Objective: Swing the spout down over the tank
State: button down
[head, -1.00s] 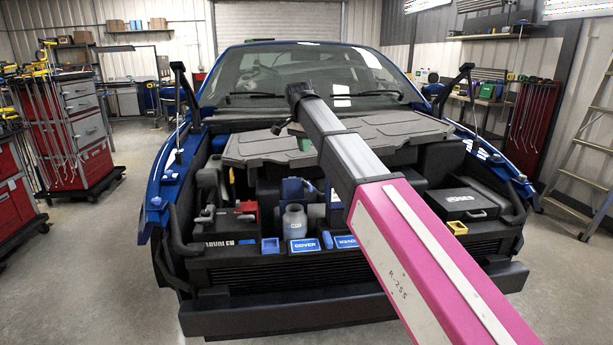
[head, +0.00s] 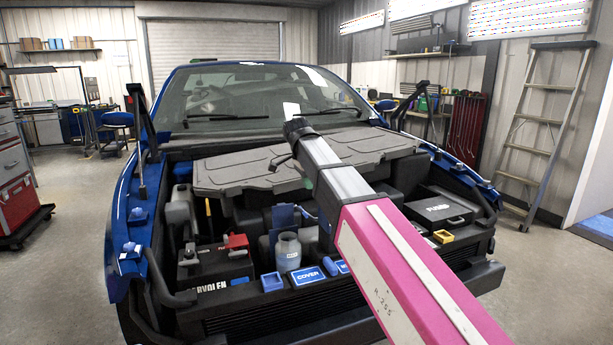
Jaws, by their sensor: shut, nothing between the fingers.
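A pale translucent tank (head: 288,252) stands upright near the front middle of the open engine bay. An upright blue piece (head: 284,216) is just behind it; I cannot tell for sure whether this is the spout. No spout lies over the tank's top. My arm reaches in from the lower right across the bay. What shows of my gripper (head: 283,162) is a small dark tip by the arm's far end, above the grey cover panel and away from the tank. It looks shut and empty; the rest is hidden behind the arm.
A large grey panel (head: 240,172) lies across the back of the bay. A battery (head: 212,268) with a red clamp (head: 236,241) is at left. A black box (head: 438,208) and a yellow cup (head: 443,237) are at right.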

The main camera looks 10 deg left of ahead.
send_over(306, 213)
jog(key=w+d, duration=0.2)
jog(key=s+a+x, duration=0.1)
jog(key=x, duration=0.4)
jog(key=a+f, duration=0.1)
jog(key=s+a+f, duration=0.1)
jog(key=f, duration=0.1)
jog(key=shift+f, duration=0.1)
jog(key=shift+w, duration=0.15)
